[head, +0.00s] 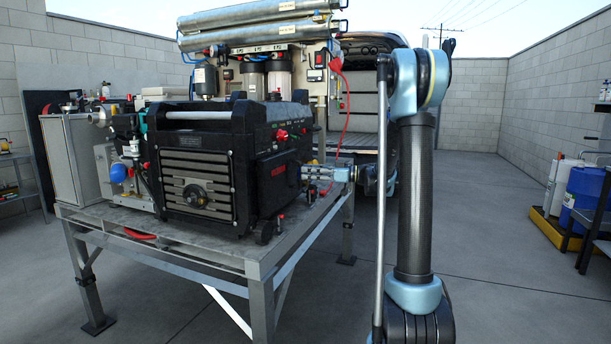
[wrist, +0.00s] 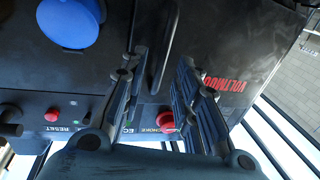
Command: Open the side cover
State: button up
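The black machine (head: 215,165) stands on the metal table. Its right side panel (head: 280,172) carries a red label and looks closed. In the wrist view the panel (wrist: 125,60) has a black upright handle bar (wrist: 163,45) beside red lettering. My gripper (head: 305,173) is at the right side of the machine, close to this panel. In the wrist view my gripper (wrist: 161,62) has its two fingers apart, one on each side of the handle bar. Gaps show between the fingers and the bar. Whether the fingertips touch the panel cannot be told.
A blue cap (wrist: 70,22) and a red knob (wrist: 165,120) lie near the fingers. The metal table (head: 200,250) has an edge just below my gripper. Large tubes and filters rise behind the machine. Open floor (head: 500,230) lies to the right.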

jog(key=shift+w+a, duration=0.15)
jog(key=shift+a, duration=0.95)
jog(key=shift+c, duration=0.6)
grip_shut()
jog(key=shift+d, duration=0.2)
